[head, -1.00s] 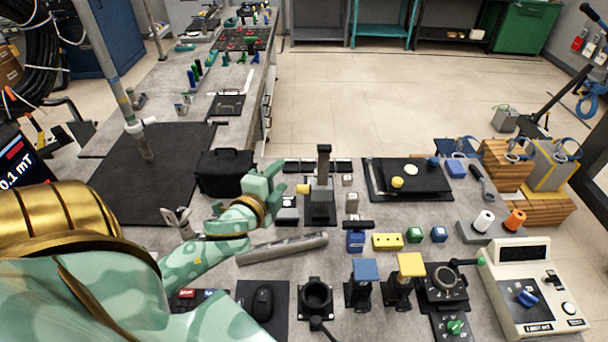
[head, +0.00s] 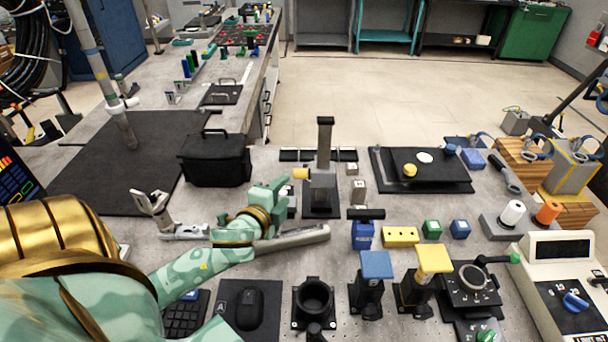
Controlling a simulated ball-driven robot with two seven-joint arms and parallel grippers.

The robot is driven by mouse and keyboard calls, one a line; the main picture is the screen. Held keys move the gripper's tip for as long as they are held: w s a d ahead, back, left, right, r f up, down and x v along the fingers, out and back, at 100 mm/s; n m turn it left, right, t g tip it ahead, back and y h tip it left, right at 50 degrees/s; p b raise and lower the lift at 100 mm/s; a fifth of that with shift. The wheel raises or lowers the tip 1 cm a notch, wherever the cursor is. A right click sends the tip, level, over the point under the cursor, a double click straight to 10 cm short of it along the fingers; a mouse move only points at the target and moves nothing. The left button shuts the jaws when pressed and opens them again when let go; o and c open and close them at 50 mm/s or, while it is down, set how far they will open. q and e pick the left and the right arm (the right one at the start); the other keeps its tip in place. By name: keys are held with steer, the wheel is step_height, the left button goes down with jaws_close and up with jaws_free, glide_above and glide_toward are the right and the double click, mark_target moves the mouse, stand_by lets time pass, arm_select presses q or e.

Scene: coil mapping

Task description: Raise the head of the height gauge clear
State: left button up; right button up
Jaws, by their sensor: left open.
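The height gauge (head: 324,150) stands upright near the middle of the table, a dark column on a dark base plate. Its grey head (head: 322,179) sits on the lower part of the column, with a yellow knob (head: 300,174) sticking out to the left. My left gripper (head: 284,186), mint green, is open just left of and below the knob, apart from the column. Its fingers are seen largely from behind, and nothing shows between them. My right gripper is not in view.
A long grey bar (head: 290,240) lies below my left forearm. A black bag (head: 215,160) stands to the left. A blue block (head: 362,234) and a yellow block (head: 401,237) stand right of the gauge's front. A black plate (head: 428,170) lies farther right.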

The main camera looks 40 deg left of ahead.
mark_target(299, 176)
arm_select(q)
steer(key=b+x, duration=0.3)
steer(key=x, duration=0.8)
steer(key=shift+w+a+f, duration=0.1)
steer(key=shift+w+f, duration=0.15)
steer(key=shift+w, duration=0.1)
steer(key=shift+w+a+f, duration=0.1)
steer(key=shift+w+a, duration=0.05)
steer(key=shift+w, duration=0.45)
jaws_close()
step_height(299, 176, up, 7)
steer(key=p, duration=0.8)
steer(key=shift+f, duration=0.15)
